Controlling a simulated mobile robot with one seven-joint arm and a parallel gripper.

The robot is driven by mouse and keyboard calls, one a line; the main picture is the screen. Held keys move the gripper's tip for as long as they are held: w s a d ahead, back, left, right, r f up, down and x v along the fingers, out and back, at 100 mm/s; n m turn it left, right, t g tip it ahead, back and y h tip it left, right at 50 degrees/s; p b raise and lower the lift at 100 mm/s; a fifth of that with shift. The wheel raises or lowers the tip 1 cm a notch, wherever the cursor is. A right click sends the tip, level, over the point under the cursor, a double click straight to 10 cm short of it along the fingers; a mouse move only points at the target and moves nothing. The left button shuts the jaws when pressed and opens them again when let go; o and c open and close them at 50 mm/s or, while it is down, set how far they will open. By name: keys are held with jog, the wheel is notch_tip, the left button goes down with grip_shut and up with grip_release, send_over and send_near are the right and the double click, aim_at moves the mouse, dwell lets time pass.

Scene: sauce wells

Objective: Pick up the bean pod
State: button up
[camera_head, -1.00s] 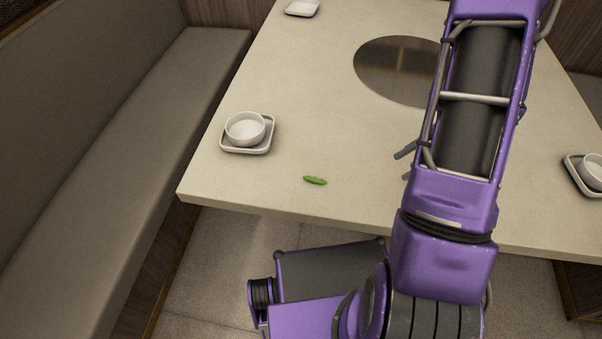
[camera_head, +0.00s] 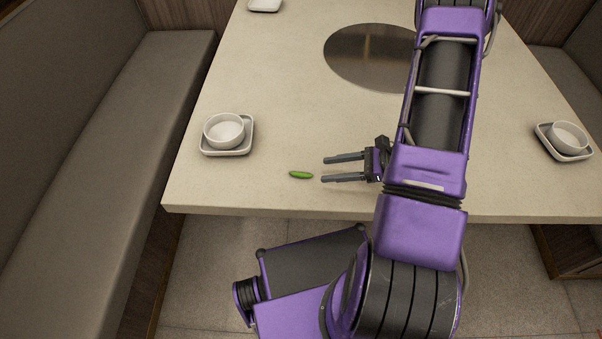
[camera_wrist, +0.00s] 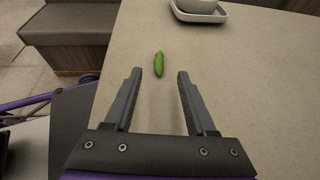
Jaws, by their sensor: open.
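The green bean pod (camera_head: 301,175) lies on the tabletop near the table's front edge in the head view. My gripper (camera_head: 322,170) is open and empty just to the right of the pod, with its fingers pointing left toward it. In the wrist view the pod (camera_wrist: 159,64) lies ahead of the open fingertips (camera_wrist: 159,72), roughly centred between them and beyond their tips. Nothing hides the pod in either view.
A white bowl on a square saucer (camera_head: 205,151) stands behind and left of the pod. Another bowl and saucer (camera_head: 582,157) stand at the right. A dark round plate (camera_head: 365,60) is set in the table (camera_head: 275,90). A bench (camera_head: 120,130) runs along the left.

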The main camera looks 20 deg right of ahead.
aim_at(299, 173)
jog(key=shift+x, duration=3.5)
grip_shut()
